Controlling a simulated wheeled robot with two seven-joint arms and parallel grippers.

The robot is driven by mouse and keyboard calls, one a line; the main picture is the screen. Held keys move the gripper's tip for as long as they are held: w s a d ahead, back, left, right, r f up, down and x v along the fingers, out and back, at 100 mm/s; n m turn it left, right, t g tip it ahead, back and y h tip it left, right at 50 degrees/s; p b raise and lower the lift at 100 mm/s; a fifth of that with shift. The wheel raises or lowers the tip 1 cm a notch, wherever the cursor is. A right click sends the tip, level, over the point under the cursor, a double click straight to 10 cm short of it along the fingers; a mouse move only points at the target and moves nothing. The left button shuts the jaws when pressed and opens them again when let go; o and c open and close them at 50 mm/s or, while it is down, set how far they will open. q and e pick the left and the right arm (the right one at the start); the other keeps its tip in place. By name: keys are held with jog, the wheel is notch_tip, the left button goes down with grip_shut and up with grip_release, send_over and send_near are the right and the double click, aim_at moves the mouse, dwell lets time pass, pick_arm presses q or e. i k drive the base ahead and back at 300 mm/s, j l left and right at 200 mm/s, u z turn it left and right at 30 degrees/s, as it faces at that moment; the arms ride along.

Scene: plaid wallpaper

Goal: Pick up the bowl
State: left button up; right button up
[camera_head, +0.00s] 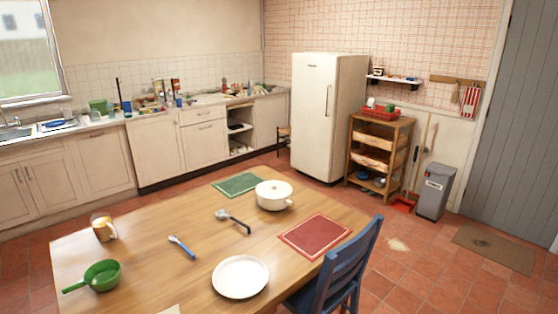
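A round white vessel (271,200), bowl-like with what looks like a lid and a small side handle, stands upright at the table's far side, beside a green mat. A green pan-like bowl (102,276) with a handle pointing left sits at the table's near left. I cannot tell which of them is the bowl. Neither of my grippers is in view.
The wooden table (150,255) also holds a white plate (240,277), a red mat (315,236), a green mat (237,185), a ladle (232,220), a blue-handled utensil (182,247) and a jar (103,228). A blue chair (345,262) stands at the right edge.

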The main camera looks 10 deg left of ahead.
aim_at(103, 274)
jog(key=u, duration=1.6)
